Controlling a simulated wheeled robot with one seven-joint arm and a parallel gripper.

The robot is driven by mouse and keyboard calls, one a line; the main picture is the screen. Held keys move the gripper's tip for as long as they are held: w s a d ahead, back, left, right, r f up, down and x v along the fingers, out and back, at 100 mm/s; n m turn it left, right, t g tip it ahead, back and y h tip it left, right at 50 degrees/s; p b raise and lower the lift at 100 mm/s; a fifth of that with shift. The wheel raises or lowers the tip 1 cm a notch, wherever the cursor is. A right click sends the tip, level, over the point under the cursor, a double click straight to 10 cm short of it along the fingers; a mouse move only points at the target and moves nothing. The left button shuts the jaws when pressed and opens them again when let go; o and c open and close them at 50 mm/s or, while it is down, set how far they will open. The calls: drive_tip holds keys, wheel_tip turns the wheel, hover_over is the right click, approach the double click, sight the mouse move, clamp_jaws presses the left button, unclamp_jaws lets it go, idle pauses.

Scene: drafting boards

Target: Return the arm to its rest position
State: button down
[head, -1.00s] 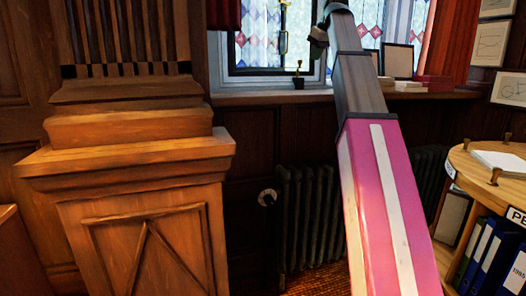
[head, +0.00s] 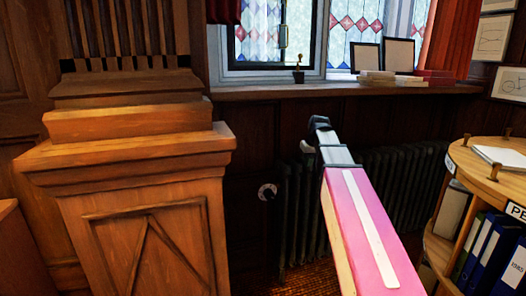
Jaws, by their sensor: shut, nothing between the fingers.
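My arm reaches up from the bottom of the head view, with a pink link striped in white, then a short grey section and a dark joint at its far end. A small grey part shows just left of and below that joint. I cannot make out any gripper fingers; the end of the arm past the joint appears hidden behind it. Nothing is seen held.
A wooden pillar (head: 150,215) stands close on the left. A radiator (head: 385,175) lines the wall behind my arm, below a windowsill (head: 350,90) with frames, books and a small pot (head: 298,75). A round wooden shelf unit (head: 470,160) with binders stands at the right.

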drive_tip(key=s+f+m, duration=0.1)
drive_tip(key=s+f, duration=0.6)
drive_tip(key=f, duration=0.3)
drive_tip(key=s+f+m+g+h, duration=0.1)
drive_tip(key=s+f, duration=0.7)
drive_tip(key=f, duration=0.3)
drive_tip(key=s+f+m+g, duration=0.1)
drive_tip(key=s+f, duration=0.6)
drive_tip(key=f, duration=0.3)
drive_tip(key=shift+s+f+h, duration=0.15)
drive_tip(key=shift+f+h, duration=0.15)
drive_tip(key=shift+f, duration=0.1)
